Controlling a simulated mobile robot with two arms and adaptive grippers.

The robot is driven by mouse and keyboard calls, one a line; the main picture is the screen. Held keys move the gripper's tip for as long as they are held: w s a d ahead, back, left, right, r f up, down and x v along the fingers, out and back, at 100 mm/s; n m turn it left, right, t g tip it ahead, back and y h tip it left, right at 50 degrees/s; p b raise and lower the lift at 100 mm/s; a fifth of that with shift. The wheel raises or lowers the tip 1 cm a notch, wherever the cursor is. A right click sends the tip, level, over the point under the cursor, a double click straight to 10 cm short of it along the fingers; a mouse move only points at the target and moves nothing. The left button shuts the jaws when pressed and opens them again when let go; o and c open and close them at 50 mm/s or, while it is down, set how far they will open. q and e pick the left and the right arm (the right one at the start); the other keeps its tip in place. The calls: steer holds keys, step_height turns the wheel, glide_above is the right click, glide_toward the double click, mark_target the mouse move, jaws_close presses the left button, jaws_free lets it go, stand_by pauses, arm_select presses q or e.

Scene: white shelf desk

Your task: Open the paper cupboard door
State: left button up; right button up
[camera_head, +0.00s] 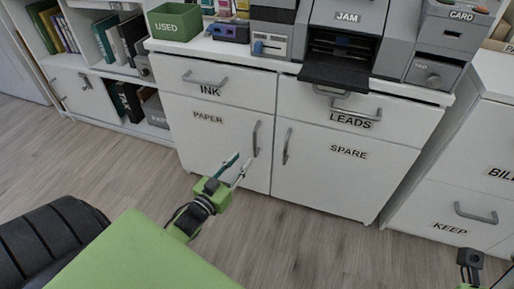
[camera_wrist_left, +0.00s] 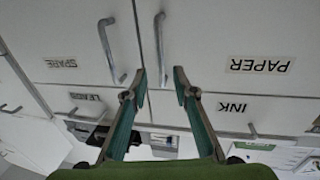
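The paper cupboard door (camera_head: 207,143) is white, labelled PAPER, and looks shut. Its grey upright bar handle (camera_head: 256,138) is near the door's right edge. My left gripper (camera_head: 242,160) is open, just in front of this door, with its fingertips below and left of the handle. In the left wrist view, which is upside down, the two green fingers (camera_wrist_left: 161,79) are spread. The paper handle (camera_wrist_left: 159,50) appears between their lines, past the tips, and nothing is held.
The spare door (camera_head: 345,165) with its own handle (camera_head: 287,146) adjoins on the right. The ink drawer (camera_head: 222,84) and leads drawer (camera_head: 365,115) are above. A printer (camera_head: 345,45) stands on top. The wooden floor (camera_head: 290,235) in front is clear.

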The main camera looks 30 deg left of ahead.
mark_target(254, 146)
arm_select(q)
steer(key=w+b, duration=0.1)
steer(key=w, duration=0.4)
steer(key=w+b, duration=0.2)
steer(key=w, duration=0.2)
steer(key=shift+w+a, duration=0.2)
steer(key=shift+w, duration=0.15)
jaws_close()
